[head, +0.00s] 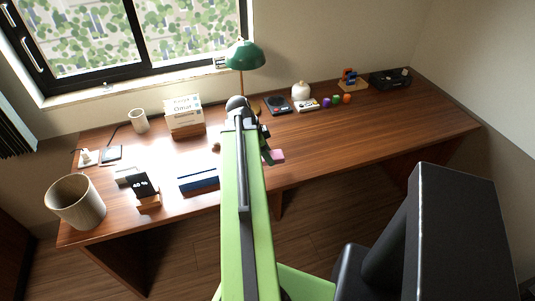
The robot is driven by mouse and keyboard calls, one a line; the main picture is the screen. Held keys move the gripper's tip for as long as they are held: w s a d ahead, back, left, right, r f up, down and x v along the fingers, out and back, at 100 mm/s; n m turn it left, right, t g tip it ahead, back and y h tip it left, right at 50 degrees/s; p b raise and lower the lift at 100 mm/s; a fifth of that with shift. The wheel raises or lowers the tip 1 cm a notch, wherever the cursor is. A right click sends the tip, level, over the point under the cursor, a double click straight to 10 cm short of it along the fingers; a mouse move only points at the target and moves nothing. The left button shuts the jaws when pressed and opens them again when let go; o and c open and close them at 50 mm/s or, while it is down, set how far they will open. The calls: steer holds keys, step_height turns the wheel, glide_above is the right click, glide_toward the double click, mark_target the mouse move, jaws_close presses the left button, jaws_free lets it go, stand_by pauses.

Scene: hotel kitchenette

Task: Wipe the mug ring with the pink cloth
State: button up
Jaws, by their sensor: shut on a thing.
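The pink cloth (277,157) is a small pink patch at the tip of my gripper (267,152), just right of my green arm, near the front middle of the brown desk (340,136). My gripper shows small and dark, partly behind the arm, and is shut on the cloth. I cannot tell whether the cloth touches the desk top. I cannot make out the mug ring in this view; my arm hides a strip of the desk.
A green lamp (244,55), a dark device (277,105), a white rounded jar (301,91) and small coloured items stand at the back. A blue box (198,179), a phone stand (147,190) and a beige bin (75,201) are left. The desk's right half is mostly clear.

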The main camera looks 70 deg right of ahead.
steer(key=shift+r, duration=0.15)
step_height(320, 180, up, 3)
steer(key=p, duration=0.3)
steer(key=shift+r, duration=0.15)
